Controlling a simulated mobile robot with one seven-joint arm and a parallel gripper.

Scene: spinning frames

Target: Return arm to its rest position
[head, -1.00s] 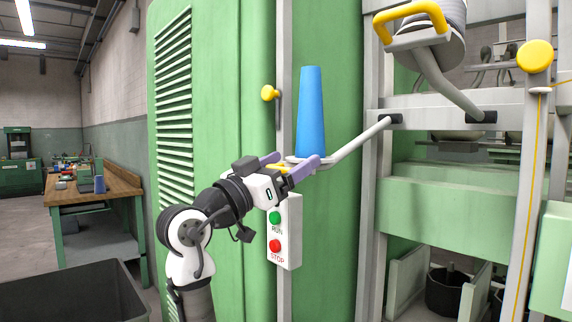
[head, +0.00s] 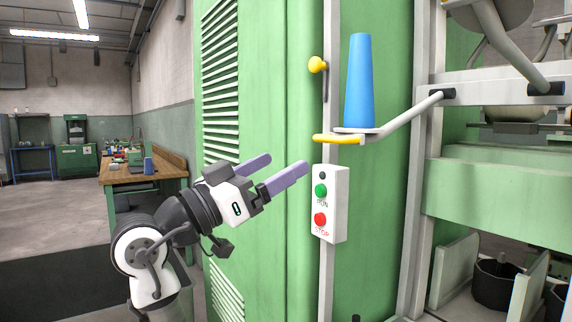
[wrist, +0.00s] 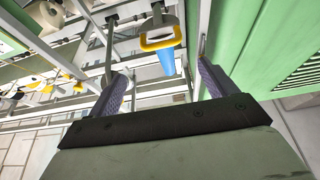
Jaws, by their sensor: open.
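My gripper (head: 280,170) is open and empty, its two purple fingers spread apart in front of the green machine cabinet. In the wrist view its fingers (wrist: 165,85) stand on both sides with nothing between them close up. A blue cone (head: 360,82) stands upright on a small holder plate with a yellow front edge (head: 338,138), at the end of a grey bent arm. The holder is up and to the right of my gripper, apart from it. In the wrist view the blue cone (wrist: 166,62) shows beyond the fingers, partly behind the yellow loop (wrist: 160,42).
A control box (head: 328,205) with a green RUN and a red STOP button is close to the right of my fingers. The green cabinet (head: 275,80) is behind my arm. A wooden workbench (head: 145,172) stands at the left, with open floor (head: 45,215) beside it.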

